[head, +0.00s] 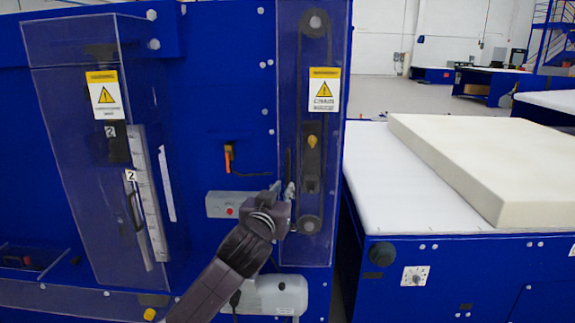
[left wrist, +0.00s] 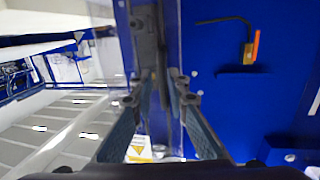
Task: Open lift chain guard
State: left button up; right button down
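The lift chain guard (head: 300,130) is a tall clear cover on the blue machine, with a yellow CHAIN warning label (head: 323,90). It looks shut over a chain and two sprockets. A thin dark upright handle (head: 289,162) is near its left edge. My left gripper (head: 290,192) is at the lower end of this handle. In the left wrist view, the fingertips (left wrist: 162,82) are close together with a dark bar between them, which looks like the handle. Whether they grip it is unclear. My right gripper is not in view.
A second clear guard (head: 65,150) with a number 2 label is on the left. A grey box with a red button (head: 230,205) and a grey motor (head: 270,297) are close to my left arm. A white table (head: 375,180) bearing a foam block (head: 490,165) is on the right.

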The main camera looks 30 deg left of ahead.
aim_at(287, 166)
pick_arm(q)
notch_tip(287, 166, up, 4)
jog(key=s, duration=0.2)
jog(key=shift+t, duration=0.4)
jog(key=p+x, duration=0.2)
jog(key=x, duration=0.6)
jog(key=shift+w+d+r+p, duration=0.15)
jog(key=shift+p, duration=0.2)
grip_shut()
